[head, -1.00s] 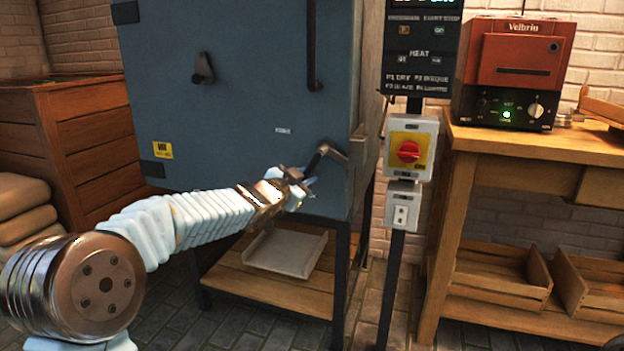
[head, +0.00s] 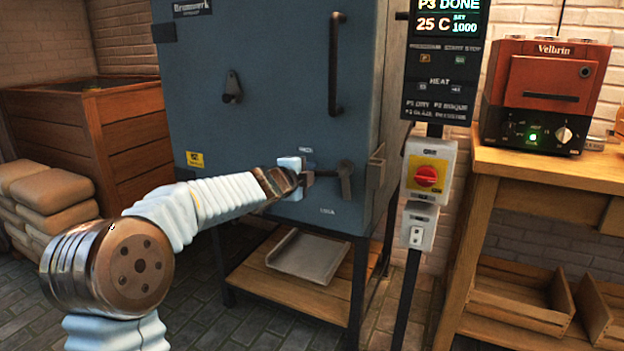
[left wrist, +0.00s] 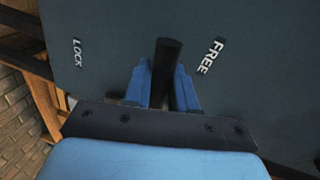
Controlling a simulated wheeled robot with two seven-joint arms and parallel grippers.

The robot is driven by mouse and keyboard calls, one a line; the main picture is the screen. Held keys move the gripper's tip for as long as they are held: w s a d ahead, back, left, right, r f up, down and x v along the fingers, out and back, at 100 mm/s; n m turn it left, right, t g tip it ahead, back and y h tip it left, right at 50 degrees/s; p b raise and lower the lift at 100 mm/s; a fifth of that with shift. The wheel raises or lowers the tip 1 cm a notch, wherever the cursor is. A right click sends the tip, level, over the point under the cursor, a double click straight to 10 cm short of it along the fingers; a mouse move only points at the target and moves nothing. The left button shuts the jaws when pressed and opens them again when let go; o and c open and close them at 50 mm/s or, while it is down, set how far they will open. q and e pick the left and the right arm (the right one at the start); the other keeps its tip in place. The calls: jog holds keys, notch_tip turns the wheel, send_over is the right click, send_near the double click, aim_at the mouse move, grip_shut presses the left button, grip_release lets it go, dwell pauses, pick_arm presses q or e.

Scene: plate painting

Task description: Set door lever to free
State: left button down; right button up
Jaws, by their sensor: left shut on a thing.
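The dark door lever (head: 326,173) is on the lower right of the blue-grey kiln door (head: 270,110) and points roughly left, almost level. My left gripper (head: 299,176) is shut on the lever near its free end. In the left wrist view, the dark lever bar (left wrist: 167,62) stands between my blue fingers (left wrist: 160,88). The word FREE (left wrist: 212,57) is on the door to its right and LOCK (left wrist: 77,53) to its left; the lever lies between them, closer to FREE. My right gripper is not in view.
A long vertical door handle (head: 335,65) and a small dark knob (head: 232,87) are on the door. A control post with a red switch (head: 426,177) stands to the right. A workbench (head: 480,160) holds a small red kiln (head: 550,85). Sacks (head: 60,200) lie at left.

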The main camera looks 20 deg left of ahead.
pick_arm(q)
jog(key=shift+r+m+y, duration=0.3)
jog(key=shift+r+m, duration=0.35)
jog(key=shift+m, duration=0.05)
jog(key=c, duration=1)
grip_release()
jog(key=shift+c, duration=0.2)
jog(key=shift+s, duration=0.1)
jog(key=s+r, duration=0.2)
jog(key=s, duration=1.1)
jog(key=shift+s+a+r, duration=0.15)
jog(key=shift+a+r, duration=0.05)
jog(key=shift+r, duration=0.2)
